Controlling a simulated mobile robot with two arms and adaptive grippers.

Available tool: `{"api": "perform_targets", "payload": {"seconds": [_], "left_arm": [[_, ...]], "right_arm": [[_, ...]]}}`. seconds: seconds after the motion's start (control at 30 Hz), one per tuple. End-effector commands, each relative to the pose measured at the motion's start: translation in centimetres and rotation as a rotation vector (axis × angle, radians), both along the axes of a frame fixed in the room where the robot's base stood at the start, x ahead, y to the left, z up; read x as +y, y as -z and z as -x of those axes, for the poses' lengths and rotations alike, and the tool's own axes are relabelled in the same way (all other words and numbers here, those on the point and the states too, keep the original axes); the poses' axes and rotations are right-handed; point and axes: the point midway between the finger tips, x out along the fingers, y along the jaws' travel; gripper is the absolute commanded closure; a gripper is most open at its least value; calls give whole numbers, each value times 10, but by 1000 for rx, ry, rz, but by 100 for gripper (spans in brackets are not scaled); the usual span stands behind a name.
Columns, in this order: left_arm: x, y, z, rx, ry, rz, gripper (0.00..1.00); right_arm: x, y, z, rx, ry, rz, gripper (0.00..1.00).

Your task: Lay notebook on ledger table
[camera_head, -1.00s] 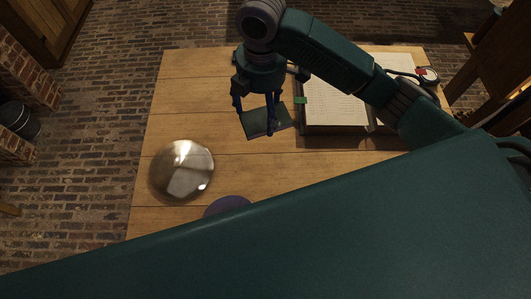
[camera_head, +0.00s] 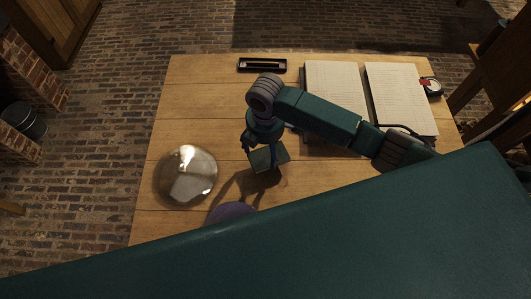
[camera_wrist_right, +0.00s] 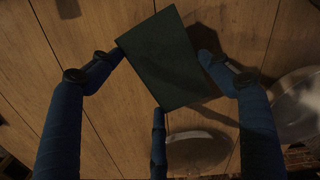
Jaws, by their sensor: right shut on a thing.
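A small dark green notebook (camera_head: 268,158) is in my right gripper (camera_head: 262,150), above the wooden ledger table (camera_head: 170,105). In the head view a shadow falls on the boards to its lower left. In the right wrist view the notebook (camera_wrist_right: 165,60) lies tilted between the blue fingers (camera_wrist_right: 160,110), which are shut on it. The wrist hides part of the notebook in the head view. My left gripper is not in view.
A purple round thing (camera_head: 231,211) is near the front, partly hidden by my arm. An open ledger (camera_head: 338,90), a black tray (camera_head: 262,65) and a small red-marked round item (camera_head: 431,86) are at the back.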

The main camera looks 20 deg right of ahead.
Motion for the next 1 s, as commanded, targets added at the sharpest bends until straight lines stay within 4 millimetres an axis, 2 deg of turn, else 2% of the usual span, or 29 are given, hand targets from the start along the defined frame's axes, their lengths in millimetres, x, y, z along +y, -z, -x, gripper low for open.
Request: {"api": "perform_targets", "payload": {"seconds": [0.1,0.2,0.63,0.67,0.73,1.0], "left_arm": [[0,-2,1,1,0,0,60],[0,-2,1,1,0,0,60],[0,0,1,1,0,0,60],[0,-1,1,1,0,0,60],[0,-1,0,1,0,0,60],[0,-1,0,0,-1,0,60]], "right_arm": [[0,20,1,5,2,2,50],[0,29,1,3,1,1,50],[0,36,1,2,0,1,50],[0,35,1,1,0,1,16],[0,35,1,2,0,1,3],[0,35,1,2,0,1,3]]}}
